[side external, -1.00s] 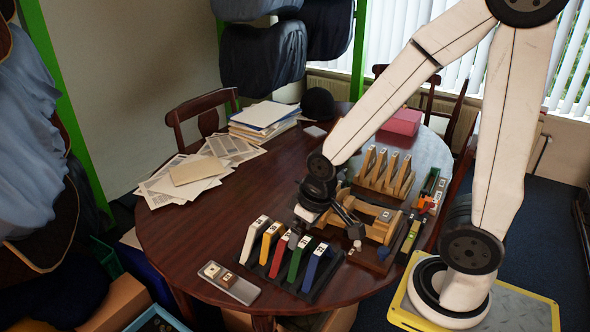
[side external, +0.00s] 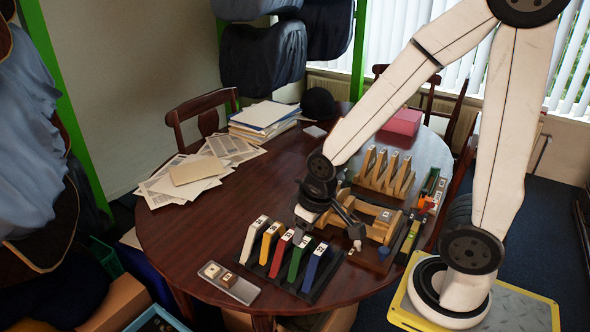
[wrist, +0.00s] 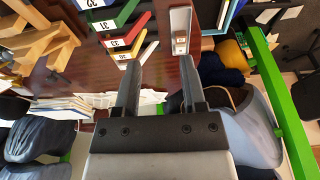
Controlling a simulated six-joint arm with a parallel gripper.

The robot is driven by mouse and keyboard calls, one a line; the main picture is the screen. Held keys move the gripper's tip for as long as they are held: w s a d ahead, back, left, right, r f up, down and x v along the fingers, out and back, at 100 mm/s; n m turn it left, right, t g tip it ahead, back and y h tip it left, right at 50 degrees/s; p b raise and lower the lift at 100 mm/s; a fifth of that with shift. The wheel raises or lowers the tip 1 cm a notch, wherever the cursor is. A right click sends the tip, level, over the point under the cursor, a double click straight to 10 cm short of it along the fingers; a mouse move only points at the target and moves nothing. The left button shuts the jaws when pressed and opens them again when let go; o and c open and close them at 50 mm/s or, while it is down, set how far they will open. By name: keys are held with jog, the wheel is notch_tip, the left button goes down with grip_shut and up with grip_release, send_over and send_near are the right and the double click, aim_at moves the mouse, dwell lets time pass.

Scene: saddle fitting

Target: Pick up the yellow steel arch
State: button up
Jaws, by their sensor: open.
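The yellow steel arch (side external: 271,243) stands upright in the dark rack (side external: 318,290), between the white arch (side external: 255,238) and the red arch (side external: 281,254). In the wrist view part of the yellow arch (wrist: 137,62) shows beside the left finger, which hides some of it. My gripper (side external: 303,221) is above and behind the rack in the side view, apart from the arches as far as I can tell. In the wrist view my gripper (wrist: 160,65) is open, with nothing between its fingers.
Green (side external: 299,259) and blue (side external: 315,265) arches fill the rack's right side. A grey tray (side external: 243,291) with small blocks lies at its left. A wooden frame (side external: 380,226) and wooden stand (side external: 384,174) are to the right. The table's left middle is clear.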

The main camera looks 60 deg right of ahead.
jog(key=m+g, duration=0.3)
jog(key=m, duration=1.5)
send_over(275, 227)
notch_tip(275, 227, down, 12)
jog(key=shift+s, duration=0.15)
jog(key=shift+f, duration=0.15)
jog(key=shift+f, duration=1.2)
jog(key=shift+f, duration=0.15)
jog(key=shift+w+f, duration=0.2)
jog(key=shift+f, duration=2.25)
